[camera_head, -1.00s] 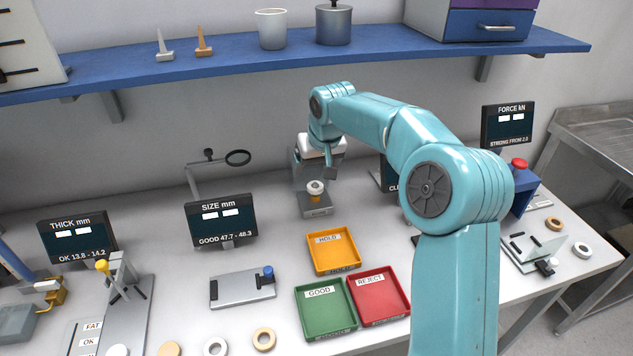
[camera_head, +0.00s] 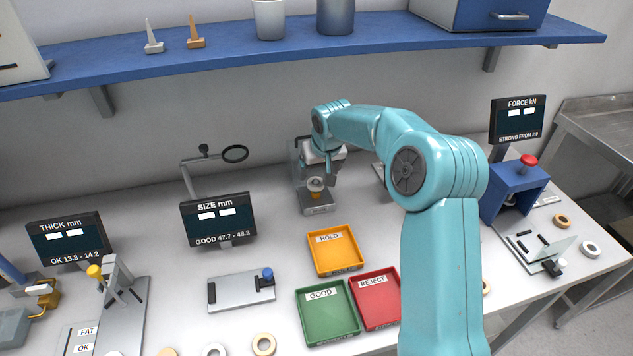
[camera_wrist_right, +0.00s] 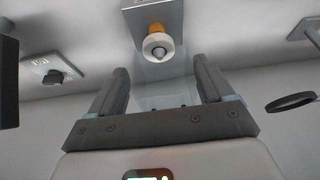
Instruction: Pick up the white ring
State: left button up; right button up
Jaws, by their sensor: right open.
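A white ring (camera_head: 317,184) sits around the top of an orange post on a small grey stand at the back middle of the bench. In the head view the wrist and hand (camera_head: 322,152) are just above and behind the stand. Another white ring (camera_head: 590,249) lies at the far right, and one more (camera_head: 214,350) at the front edge. My left gripper is not in view.
Orange hold (camera_head: 358,263), green good (camera_head: 354,325) and red reject (camera_head: 394,312) trays lie in front of the stand. The size display (camera_head: 219,219) and a magnifier arm (camera_head: 234,154) stand left. The blue press (camera_head: 513,192) stands right, and a blue shelf (camera_head: 225,55) runs above.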

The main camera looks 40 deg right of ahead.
aim_at(317, 182)
jog(key=x, duration=0.2)
jog(key=p+x, duration=0.1)
jog(key=x, duration=0.1)
jog(key=shift+s+f, duration=0.1)
jog(key=shift+f, duration=0.3)
jog(key=shift+d+f+p, duration=0.15)
jog(key=shift+f+p, duration=0.15)
jog(key=shift+w+f, duration=0.2)
jog(key=shift+w, duration=0.1)
jog(key=shift+s+r, duration=0.1)
jog(key=c, duration=1.1)
jog(key=shift+c, duration=0.2)
